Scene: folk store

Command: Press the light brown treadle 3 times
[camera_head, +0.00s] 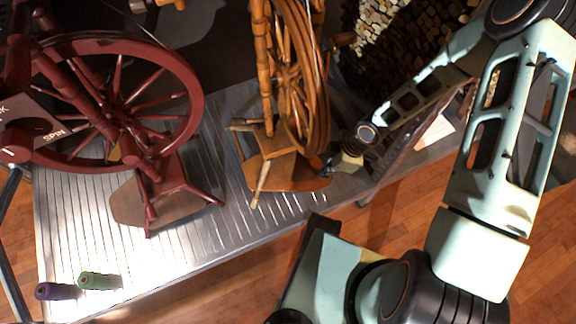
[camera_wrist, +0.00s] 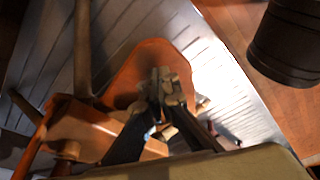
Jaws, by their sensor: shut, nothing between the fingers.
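The light brown treadle (camera_head: 292,183) is a flat rounded board at the foot of the orange-brown spinning wheel (camera_head: 290,75). It also shows in the wrist view, where the treadle (camera_wrist: 150,56) lies beneath my fingers. My gripper (camera_head: 326,172) is shut and empty at the treadle's right end in the head view. In the wrist view my gripper's fingertips (camera_wrist: 165,84) are together over the board. I cannot tell whether they touch it. My fingers hide part of the treadle.
A dark red spinning wheel (camera_head: 120,100) with a grey-brown treadle (camera_head: 128,207) stands to the left on the ribbed metal platform (camera_head: 200,235). A purple spool (camera_head: 55,291) and a green spool (camera_head: 98,281) lie at the front left. Stacked logs are behind.

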